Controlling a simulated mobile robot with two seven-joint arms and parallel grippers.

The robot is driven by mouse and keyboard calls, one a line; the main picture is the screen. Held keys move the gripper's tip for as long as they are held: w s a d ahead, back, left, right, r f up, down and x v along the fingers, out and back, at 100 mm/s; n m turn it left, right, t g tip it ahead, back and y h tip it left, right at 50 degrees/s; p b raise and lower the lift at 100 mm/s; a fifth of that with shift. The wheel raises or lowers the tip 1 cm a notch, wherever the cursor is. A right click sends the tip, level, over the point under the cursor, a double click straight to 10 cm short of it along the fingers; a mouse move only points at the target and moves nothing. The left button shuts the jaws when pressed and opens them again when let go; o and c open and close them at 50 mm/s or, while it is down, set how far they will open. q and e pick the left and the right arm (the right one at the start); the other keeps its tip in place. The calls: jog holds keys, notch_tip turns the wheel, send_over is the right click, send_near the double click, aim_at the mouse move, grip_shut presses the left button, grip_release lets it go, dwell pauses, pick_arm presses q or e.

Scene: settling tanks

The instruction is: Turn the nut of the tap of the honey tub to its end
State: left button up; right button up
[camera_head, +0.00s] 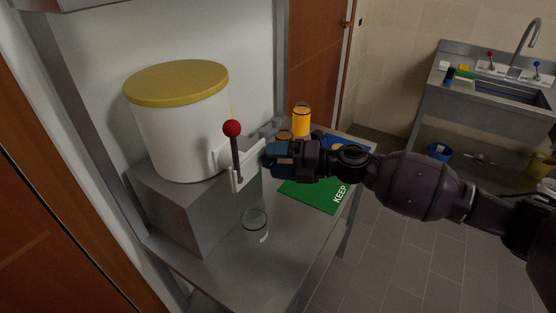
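The honey tub (180,135) is white with a yellow lid and stands on a grey block at the left. Its white tap (243,179) faces right, with an upright dark lever topped by a red ball (232,128). I cannot make out the nut of the tap. My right gripper (269,155) comes in from the right, with its tips close to the right side of the tap. Whether they touch it, and whether the fingers are open or shut, is not clear. My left gripper is not in view.
An empty glass jar (255,226) stands on the metal table (262,272) below the tap. A green mat (312,195) marked KEEP lies under my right arm. An orange-filled jar (301,122) stands behind. A sink (510,92) is at the far right.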

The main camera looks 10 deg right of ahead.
jog(key=b+v, duration=0.2)
jog(key=v, duration=0.8)
jog(key=shift+s+d, duration=0.15)
jog(key=shift+d, duration=0.2)
